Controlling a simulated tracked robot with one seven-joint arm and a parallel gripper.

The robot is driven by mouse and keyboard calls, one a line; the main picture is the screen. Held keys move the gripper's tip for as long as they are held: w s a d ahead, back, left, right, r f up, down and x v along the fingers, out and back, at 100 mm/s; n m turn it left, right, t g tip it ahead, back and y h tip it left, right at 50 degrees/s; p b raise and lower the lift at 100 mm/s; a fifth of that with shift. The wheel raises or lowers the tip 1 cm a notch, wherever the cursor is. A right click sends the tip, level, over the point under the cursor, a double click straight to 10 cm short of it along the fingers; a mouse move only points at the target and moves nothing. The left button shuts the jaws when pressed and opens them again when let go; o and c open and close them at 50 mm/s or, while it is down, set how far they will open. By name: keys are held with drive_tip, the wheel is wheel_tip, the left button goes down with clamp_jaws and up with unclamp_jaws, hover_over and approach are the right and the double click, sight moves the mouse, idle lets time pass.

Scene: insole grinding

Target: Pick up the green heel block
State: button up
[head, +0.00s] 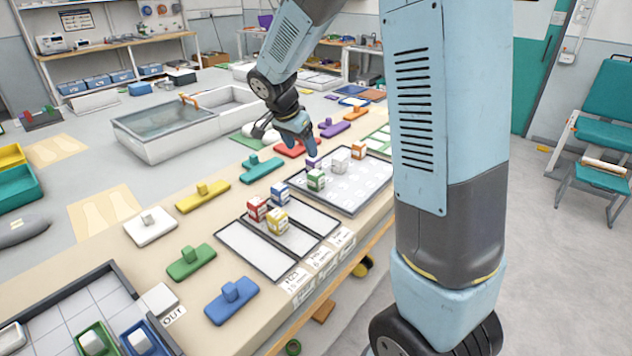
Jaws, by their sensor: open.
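A small block with green and white faces (316,180) stands in the left part of a shallow white tray with a dark rim (347,212). My gripper (309,152) is open and empty, pointing down above and behind the purple block. It appears apart from the blocks; its exact height is hard to tell.
A nearer divided tray (246,258) holds red, yellow and blue blocks. Several coloured handled pads, including a green one (191,263), lie along the bench. A large basin (160,150) stands behind. My upper arm hides part of the right side.

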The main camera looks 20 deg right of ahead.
sight(315, 173)
drive_tip(key=x, duration=0.8)
drive_tip(key=shift+s+d+x, duration=0.15)
drive_tip(key=shift+d+x, duration=0.05)
drive_tip(key=shift+x, duration=1)
drive_tip(key=shift+s+d+x, duration=0.1)
drive_tip(key=shift+d+x, duration=0.15)
drive_tip(key=shift+x, duration=0.9)
drive_tip(key=shift+w+f, duration=0.15)
drive_tip(key=shift+f, duration=0.15)
drive_tip(key=c, duration=1.1)
